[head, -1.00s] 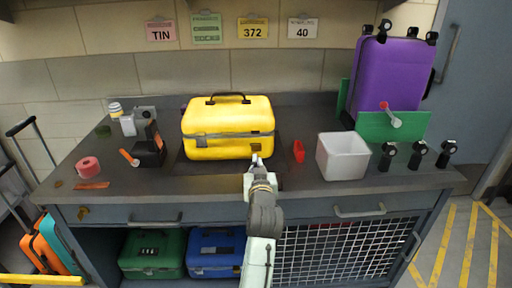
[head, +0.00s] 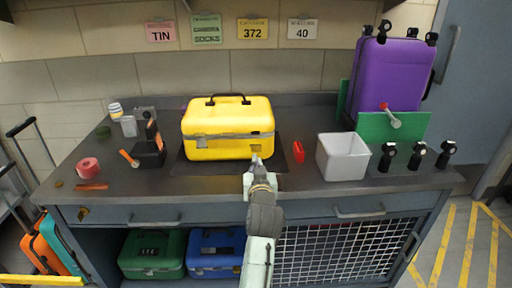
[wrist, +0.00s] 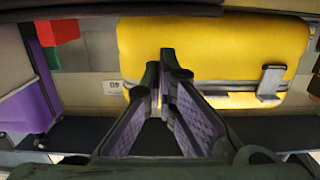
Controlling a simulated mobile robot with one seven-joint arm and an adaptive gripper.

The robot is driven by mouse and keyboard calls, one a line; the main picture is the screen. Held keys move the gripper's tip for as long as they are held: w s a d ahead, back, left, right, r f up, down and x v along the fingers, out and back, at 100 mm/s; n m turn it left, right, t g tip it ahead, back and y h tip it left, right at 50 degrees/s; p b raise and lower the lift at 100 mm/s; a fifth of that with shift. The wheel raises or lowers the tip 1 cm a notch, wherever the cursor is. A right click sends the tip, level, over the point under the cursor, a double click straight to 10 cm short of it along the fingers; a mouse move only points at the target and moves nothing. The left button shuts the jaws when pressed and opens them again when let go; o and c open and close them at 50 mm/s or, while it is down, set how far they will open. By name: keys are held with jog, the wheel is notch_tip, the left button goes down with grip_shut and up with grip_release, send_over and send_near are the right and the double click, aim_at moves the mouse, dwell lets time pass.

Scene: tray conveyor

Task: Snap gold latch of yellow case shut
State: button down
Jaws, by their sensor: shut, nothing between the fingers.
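The yellow case (head: 228,119) stands closed on the bench, handle up, with a grey band along its front seam. The gold latch (head: 257,148) is on the right part of its front; whether it is snapped down I cannot tell. My gripper (head: 257,158) is shut and empty, its tips just in front of and below the latch; contact is unclear. In the wrist view, which looks upside down, my gripper (wrist: 165,62) covers part of the front of the yellow case (wrist: 210,45). A grey latch (wrist: 271,82) shows to its right there.
A white bin (head: 342,157) and a small red object (head: 298,152) stand right of the case. A black holder with an orange-handled tool (head: 130,158) is at left. A purple suitcase (head: 388,75) stands at the back right. The bench front between is mostly clear.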

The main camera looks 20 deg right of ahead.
jog(key=shift+s+a, duration=0.15)
jog(key=shift+s, duration=0.5)
jog(key=shift+s, duration=0.1)
jog(key=shift+r+p, duration=2.35)
jog(key=shift+r, duration=0.25)
jog(key=shift+f+v, duration=0.2)
jog(key=shift+v, duration=1.8)
